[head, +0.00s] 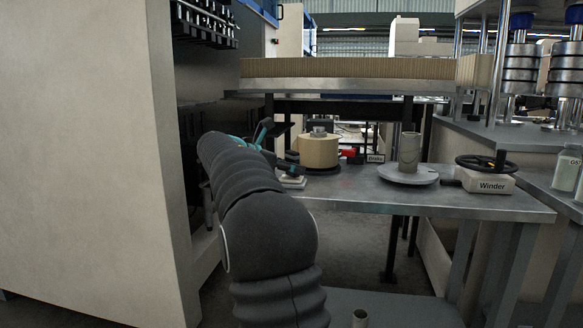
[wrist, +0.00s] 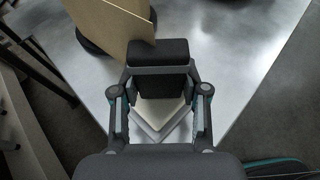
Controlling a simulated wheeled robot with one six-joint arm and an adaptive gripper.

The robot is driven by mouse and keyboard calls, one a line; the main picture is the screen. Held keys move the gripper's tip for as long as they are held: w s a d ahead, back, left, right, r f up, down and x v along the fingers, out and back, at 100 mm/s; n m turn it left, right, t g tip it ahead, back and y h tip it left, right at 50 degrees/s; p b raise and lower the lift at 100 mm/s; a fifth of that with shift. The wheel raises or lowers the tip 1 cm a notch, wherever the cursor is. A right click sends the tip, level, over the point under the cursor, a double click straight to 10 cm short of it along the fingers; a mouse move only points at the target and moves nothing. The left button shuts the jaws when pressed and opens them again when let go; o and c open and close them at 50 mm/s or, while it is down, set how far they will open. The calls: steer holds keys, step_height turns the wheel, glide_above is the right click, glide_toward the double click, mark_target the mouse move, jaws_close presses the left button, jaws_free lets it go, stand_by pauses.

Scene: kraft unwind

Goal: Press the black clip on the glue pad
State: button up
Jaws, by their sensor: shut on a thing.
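The black clip (wrist: 160,52) is a dark block between the fingers of my gripper (wrist: 160,78) in the wrist view. My gripper is shut on it. The glue pad (wrist: 158,115) is pale, on a grey base, and lies on the metal table below the clip; the clip and fingers cover part of it. In the head view the pad (head: 291,182) is at the table's left end, with the dark clip (head: 290,169) close over it. My arm hides part of my gripper there. I cannot tell whether clip and pad touch.
A brown paper roll (head: 318,151) stands on a dark disc just behind the pad. A grey tube (head: 409,152) stands on a round plate (head: 408,176) farther right, beside the Winder box (head: 487,181) with its handwheel. A large pale cabinet (head: 90,150) closes off the left side. The table's front middle is clear.

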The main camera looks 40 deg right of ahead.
mark_target(292, 152)
step_height(292, 152, up, 2)
steer(key=shift+r+p, duration=0.15)
steer(key=shift+p, duration=0.75)
steer(key=shift+r, duration=2.2)
steer(key=shift+s, duration=0.1)
